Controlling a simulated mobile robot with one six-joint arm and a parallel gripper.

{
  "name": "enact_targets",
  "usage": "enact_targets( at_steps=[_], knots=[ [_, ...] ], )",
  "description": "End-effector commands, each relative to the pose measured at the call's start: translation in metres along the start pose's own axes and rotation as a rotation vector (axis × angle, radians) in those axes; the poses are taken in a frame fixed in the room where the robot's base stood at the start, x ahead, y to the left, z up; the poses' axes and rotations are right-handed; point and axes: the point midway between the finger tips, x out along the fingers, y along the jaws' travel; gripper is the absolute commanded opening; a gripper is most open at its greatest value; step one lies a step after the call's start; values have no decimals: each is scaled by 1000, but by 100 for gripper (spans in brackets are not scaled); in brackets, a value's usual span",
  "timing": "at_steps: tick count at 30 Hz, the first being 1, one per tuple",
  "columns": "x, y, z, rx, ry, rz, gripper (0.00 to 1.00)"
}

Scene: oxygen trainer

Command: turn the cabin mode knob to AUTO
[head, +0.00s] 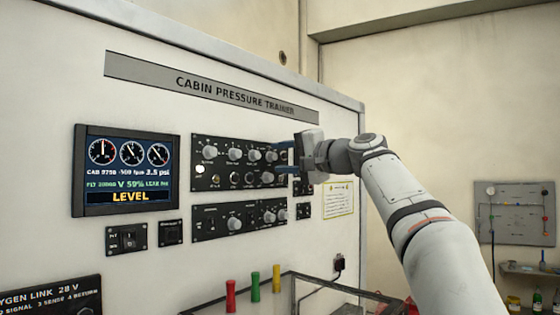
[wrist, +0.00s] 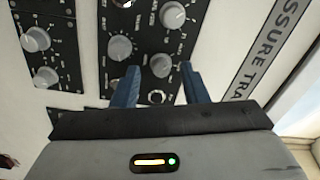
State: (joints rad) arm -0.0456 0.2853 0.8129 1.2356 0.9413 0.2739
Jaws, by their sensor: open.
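The upper knob panel (head: 222,167) is black, with a row of grey round knobs and smaller controls below. Its lettering is too small to read, so I cannot tell which knob is the cabin mode knob or where it points. My gripper (head: 284,158) is open at the panel's right end, its blue fingers pointing at the panel. In the wrist view my gripper (wrist: 160,86) has a grey knob (wrist: 161,65) just beyond the gap between its fingertips. Contact is not visible. Other grey knobs (wrist: 120,47) and (wrist: 172,15) sit farther up that picture.
A lower black panel (head: 215,222) carries more knobs. A display (head: 127,170) reading LEVEL is at the left. Red (head: 231,296), green (head: 255,286) and yellow (head: 276,278) upright pieces stand below the panels. A placard (head: 338,200) is right of them.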

Motion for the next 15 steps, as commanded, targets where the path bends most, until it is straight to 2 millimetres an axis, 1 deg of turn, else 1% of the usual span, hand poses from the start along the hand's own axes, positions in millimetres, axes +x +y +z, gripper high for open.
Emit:
enact_targets(
  at_steps=[1,3,6,9,12,15],
  knots=[
    [-10,3,1,-2,3,0,40],
    [-23,3,1,-2,4,0,40],
    [-40,3,1,-2,3,0,40],
    [-54,3,1,-1,2,1,40],
    [-62,2,1,-1,1,2,40],
    [-65,1,1,0,-1,2,40]
  ],
)
